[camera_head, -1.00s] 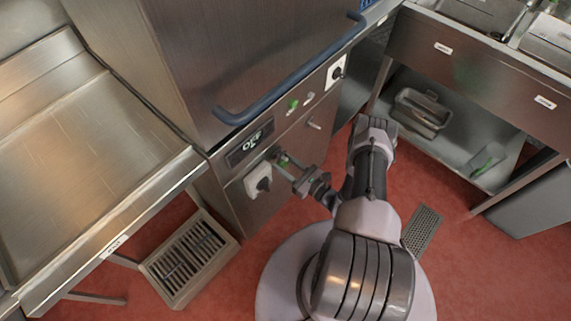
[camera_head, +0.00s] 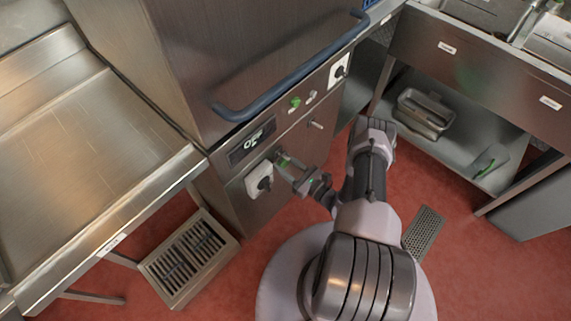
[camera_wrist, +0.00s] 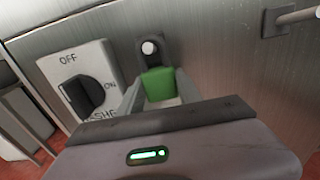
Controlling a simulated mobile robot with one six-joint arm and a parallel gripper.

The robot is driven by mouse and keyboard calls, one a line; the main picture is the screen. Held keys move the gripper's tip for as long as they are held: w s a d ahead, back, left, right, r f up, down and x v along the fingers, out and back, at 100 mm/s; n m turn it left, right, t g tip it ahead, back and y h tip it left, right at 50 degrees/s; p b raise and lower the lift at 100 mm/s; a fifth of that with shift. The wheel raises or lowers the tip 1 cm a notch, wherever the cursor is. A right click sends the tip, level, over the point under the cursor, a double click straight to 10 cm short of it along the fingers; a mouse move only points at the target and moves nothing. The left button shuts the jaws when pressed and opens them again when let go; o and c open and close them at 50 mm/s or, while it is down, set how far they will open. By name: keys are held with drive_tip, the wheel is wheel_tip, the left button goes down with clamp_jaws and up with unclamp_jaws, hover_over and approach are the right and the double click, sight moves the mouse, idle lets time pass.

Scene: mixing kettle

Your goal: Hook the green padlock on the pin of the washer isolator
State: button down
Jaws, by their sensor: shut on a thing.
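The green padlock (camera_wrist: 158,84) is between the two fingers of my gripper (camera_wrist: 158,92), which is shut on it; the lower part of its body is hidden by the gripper. Just above the padlock, a pale round pin end (camera_wrist: 149,47) shows on a dark rounded piece against the steel panel. I cannot tell whether the shackle is around the pin. The washer isolator (camera_wrist: 80,85) is a white box with a black knob and OFF and ON marks, left of the padlock. In the head view, my gripper (camera_head: 284,165) is close to the panel, right of the isolator (camera_head: 259,180).
A blue bar handle (camera_head: 290,78) crosses the washer front above. A display (camera_head: 252,143), a green button (camera_head: 294,102) and another switch (camera_head: 338,70) are on the panel. A steel table (camera_head: 90,180) stands left, a floor grate (camera_head: 187,258) below it.

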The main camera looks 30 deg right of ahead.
drive_tip(key=shift+c, duration=1.3)
unclamp_jaws()
drive_tip(key=v, duration=0.7)
drive_tip(key=shift+p, duration=0.3)
drive_tip(key=shift+s, duration=0.1)
